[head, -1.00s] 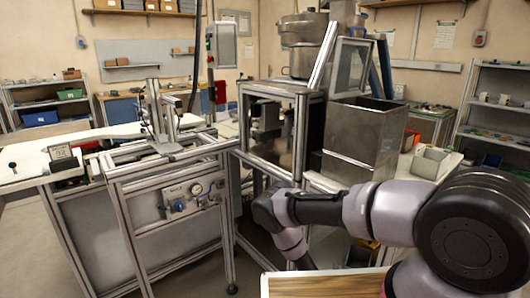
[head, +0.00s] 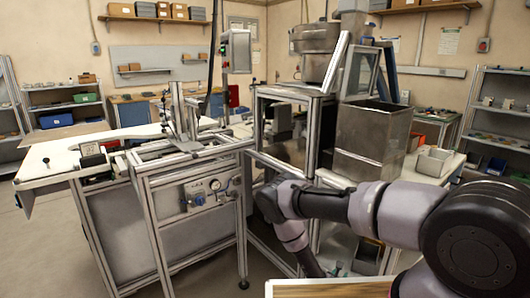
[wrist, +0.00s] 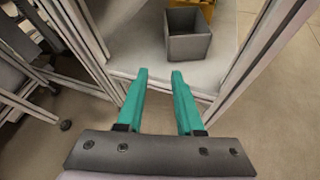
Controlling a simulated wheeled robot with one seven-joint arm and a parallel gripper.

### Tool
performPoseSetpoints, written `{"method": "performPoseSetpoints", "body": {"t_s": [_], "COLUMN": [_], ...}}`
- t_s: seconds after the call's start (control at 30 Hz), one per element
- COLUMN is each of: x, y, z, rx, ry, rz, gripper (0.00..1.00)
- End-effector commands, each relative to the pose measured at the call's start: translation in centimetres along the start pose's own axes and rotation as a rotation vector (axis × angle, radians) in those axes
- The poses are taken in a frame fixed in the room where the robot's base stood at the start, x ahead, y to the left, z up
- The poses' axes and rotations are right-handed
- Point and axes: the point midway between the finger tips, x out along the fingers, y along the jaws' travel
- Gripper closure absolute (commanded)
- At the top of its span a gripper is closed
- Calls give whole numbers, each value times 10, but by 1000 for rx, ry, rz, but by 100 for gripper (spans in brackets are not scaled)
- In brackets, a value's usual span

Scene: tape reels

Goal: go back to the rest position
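My gripper (wrist: 159,76) shows in the wrist view with two teal fingers apart and nothing between them. Beyond the fingertips are a pale lower shelf and an open grey bin (wrist: 187,46) standing on it, apart from the fingers. In the head view my arm is folded in the lower right and reaches left and then down; the gripper itself is not visible there.
A metal-framed workstation (head: 190,180) with a gauge panel stands left of my arm. A framed machine with a large steel hopper (head: 370,145) stands just behind the arm. Shelving (head: 500,115) is at the right wall. Floor shows at the lower left.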

Motion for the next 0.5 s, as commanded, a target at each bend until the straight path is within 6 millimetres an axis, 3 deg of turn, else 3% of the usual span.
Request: {"method": "performPoseSetpoints", "body": {"t_s": [0.27,0.37,0.5], "x": [0,-2,-7], "y": [44,65,105], "z": [32,51,92], "rx": [247,375,619], "ry": [63,95,161], "rz": [-41,-62,-102], "gripper": [64,64,64]}}
